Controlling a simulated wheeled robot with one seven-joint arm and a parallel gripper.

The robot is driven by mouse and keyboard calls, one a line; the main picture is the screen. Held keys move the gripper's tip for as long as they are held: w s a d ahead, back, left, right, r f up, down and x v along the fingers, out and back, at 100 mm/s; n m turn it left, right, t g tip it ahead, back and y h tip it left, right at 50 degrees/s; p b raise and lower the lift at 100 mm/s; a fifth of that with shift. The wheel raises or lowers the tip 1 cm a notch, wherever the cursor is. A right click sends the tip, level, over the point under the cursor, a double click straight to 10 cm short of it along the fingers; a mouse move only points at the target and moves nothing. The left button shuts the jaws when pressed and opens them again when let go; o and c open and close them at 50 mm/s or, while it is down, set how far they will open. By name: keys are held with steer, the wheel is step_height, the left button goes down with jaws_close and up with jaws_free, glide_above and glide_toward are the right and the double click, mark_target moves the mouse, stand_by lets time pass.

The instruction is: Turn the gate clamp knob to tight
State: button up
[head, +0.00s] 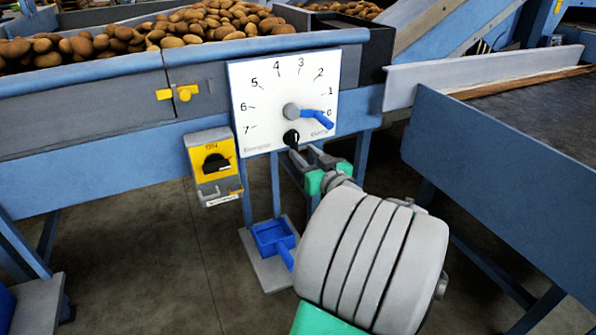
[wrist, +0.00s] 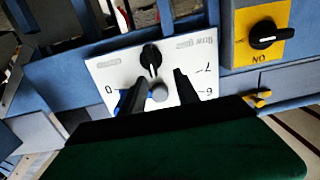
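A black knob (head: 291,138) sits low on a white dial plate (head: 262,85), below a grey hub (head: 291,111) with a blue lever (head: 317,119) pointing toward 0. Small words flank the knob, too blurred to read. In the wrist view the knob (wrist: 151,57) shows a pale mark, and the hub (wrist: 159,92) lies between my fingers. My gripper (head: 303,151) is just below and right of the knob, fingers toward the plate. In the wrist view its two dark fingers (wrist: 158,77) are spread with nothing held. I cannot tell whether a finger touches the plate.
A yellow switch box (head: 209,164) with a black rotary switch hangs left of the plate. A yellow latch (head: 184,93) is on the trough front. Potatoes (head: 150,35) fill the trough above. A blue pedal (head: 272,238) stands below. A blue-sided conveyor (head: 500,165) is at right.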

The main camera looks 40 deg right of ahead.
mark_target(296, 137)
steer(key=x, duration=0.2)
steer(key=d+x, duration=0.1)
steer(key=x, duration=0.4)
steer(key=shift+s+d+r, duration=0.1)
steer(key=shift+d+r, duration=0.2)
steer(key=shift+d, duration=0.05)
jaws_close()
